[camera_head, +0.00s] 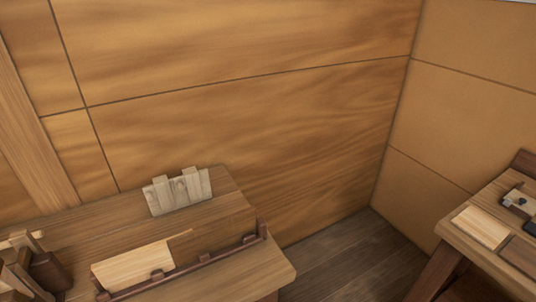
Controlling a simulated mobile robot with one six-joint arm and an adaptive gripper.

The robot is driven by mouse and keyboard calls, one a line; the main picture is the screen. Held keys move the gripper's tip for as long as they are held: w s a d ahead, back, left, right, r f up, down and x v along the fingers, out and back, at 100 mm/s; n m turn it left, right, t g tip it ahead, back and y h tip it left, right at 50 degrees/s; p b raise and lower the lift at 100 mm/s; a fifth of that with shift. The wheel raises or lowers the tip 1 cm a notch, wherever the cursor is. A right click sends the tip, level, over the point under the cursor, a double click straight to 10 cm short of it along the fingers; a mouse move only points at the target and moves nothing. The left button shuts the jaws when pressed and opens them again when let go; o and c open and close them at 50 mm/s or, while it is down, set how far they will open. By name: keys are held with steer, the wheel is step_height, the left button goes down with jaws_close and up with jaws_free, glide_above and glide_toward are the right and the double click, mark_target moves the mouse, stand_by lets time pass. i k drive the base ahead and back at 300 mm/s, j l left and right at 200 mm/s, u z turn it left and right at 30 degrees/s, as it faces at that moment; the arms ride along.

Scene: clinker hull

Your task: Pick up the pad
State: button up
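I cannot tell for sure which thing is the pad. On the right table, a small pale item with a dark knob (517,201) lies near the right edge of the picture. A dark flat item (531,229) beside it is cut off by that edge. A pale flat panel (481,227) and a brown flat panel (522,254) are on the same table. My gripper is not in view.
The left table (262,278) carries a pale panel (132,265), a dark rail with pegs (205,262), a greyish slotted wooden stand (178,193) and dark wooden pieces (48,270) at lower left. Open floor (350,255) lies between the tables. Wood-panelled walls (240,120) stand behind.

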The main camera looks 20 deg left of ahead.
mark_target(191, 175)
steer(key=i+l+u, duration=0.15)
steer(key=i+u, duration=0.15)
steer(key=i, duration=0.2)
steer(key=i+l+u, duration=0.25)
steer(key=i, duration=0.25)
steer(key=i+u, duration=0.15)
steer(key=u, duration=0.35)
steer(key=i+l+u, duration=0.1)
steer(key=u, duration=0.35)
steer(key=i+l+u, duration=0.1)
steer(key=u, duration=0.4)
steer(key=i+l+u, duration=0.2)
steer(key=u, duration=0.25)
steer(key=l+u, duration=0.2)
steer(key=u, duration=0.3)
steer(key=i+l+u, duration=0.15)
steer(key=l+u, duration=0.2)
steer(key=i+l+u, duration=0.15)
steer(key=u, duration=0.2)
steer(key=l+u, duration=0.35)
steer(key=i+l, duration=0.05)
steer(key=l, duration=0.05)
